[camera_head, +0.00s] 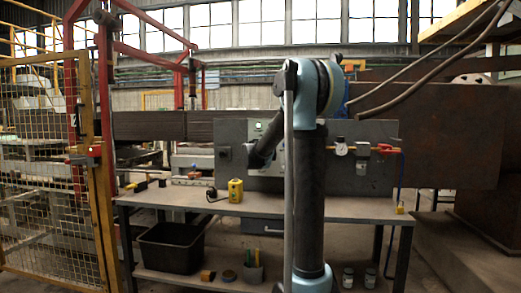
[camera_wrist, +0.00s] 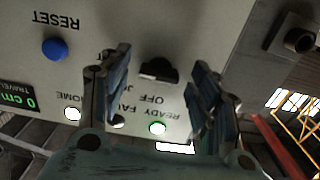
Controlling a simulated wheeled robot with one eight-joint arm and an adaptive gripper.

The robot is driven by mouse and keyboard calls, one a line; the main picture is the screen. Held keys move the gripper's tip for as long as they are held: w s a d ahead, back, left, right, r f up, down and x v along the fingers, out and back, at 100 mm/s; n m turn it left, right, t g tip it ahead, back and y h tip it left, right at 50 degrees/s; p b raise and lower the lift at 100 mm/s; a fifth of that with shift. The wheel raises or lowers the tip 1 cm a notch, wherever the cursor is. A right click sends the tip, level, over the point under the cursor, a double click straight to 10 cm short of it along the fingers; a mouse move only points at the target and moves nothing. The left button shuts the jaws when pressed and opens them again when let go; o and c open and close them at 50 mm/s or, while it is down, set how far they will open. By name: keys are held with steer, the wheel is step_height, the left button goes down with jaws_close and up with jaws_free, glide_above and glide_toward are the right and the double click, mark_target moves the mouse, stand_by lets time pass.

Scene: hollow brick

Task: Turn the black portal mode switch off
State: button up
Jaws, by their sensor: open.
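The black portal mode switch (camera_wrist: 158,70) is on a pale control panel (camera_wrist: 200,25) in the wrist view, which shows the panel upside down. The word OFF is printed beside the switch. My gripper (camera_wrist: 160,62) is open, with one finger on each side of the switch in the picture. I cannot tell whether either finger touches it. In the head view my arm stands in front of the panel and covers the switch and most of my gripper.
A blue RESET button (camera_wrist: 55,49), a green travel display (camera_wrist: 17,97) and a lit READY lamp (camera_wrist: 157,128) share the panel. In the head view a workbench (camera_head: 180,197) holds a yellow device (camera_head: 236,190). A wire fence (camera_head: 45,160) stands at the left.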

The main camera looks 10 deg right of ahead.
steer(key=c, duration=1.1)
steer(key=shift+n, duration=0.4)
steer(key=n, duration=1.7)
steer(key=shift+a, duration=0.1)
steer(key=shift+o, duration=0.3)
steer(key=shift+s, duration=0.1)
steer(key=shift+c, duration=0.2)
